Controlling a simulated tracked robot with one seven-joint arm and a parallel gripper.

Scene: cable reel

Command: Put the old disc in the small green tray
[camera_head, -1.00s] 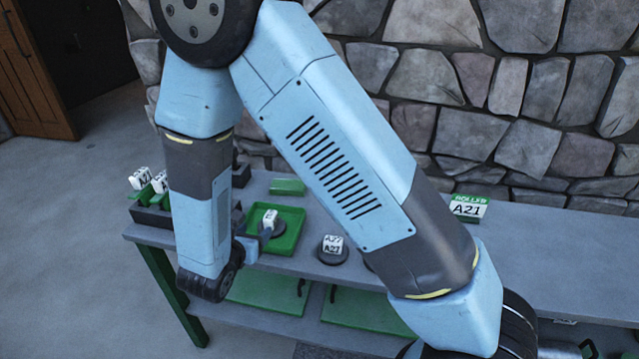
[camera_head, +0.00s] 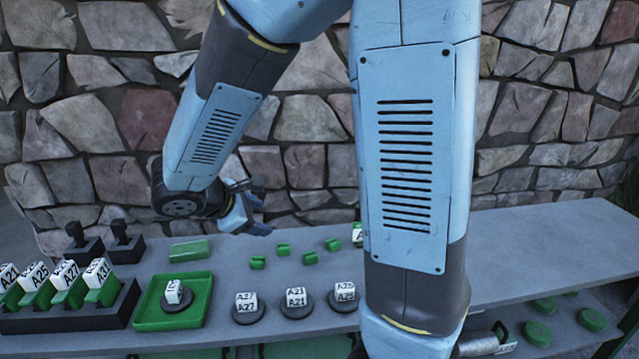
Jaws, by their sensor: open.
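The small green tray (camera_head: 205,309) stands on the bench at the lower left. A dark round disc (camera_head: 184,305) with a white label block on it lies inside the tray, and its lettering is turned sideways. I cannot confirm from its label that it is the old disc. My gripper (camera_head: 261,209) is open and empty. It is above the back of the bench, up and to the right of the tray, apart from the disc.
Dark discs labelled A27 (camera_head: 248,313), A21 (camera_head: 297,309) and A25 (camera_head: 345,300) stand right of the tray. A black rack (camera_head: 70,318) with several labelled green holders is at left. Small green pieces (camera_head: 283,250) lie behind. My arm hides part of the bench.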

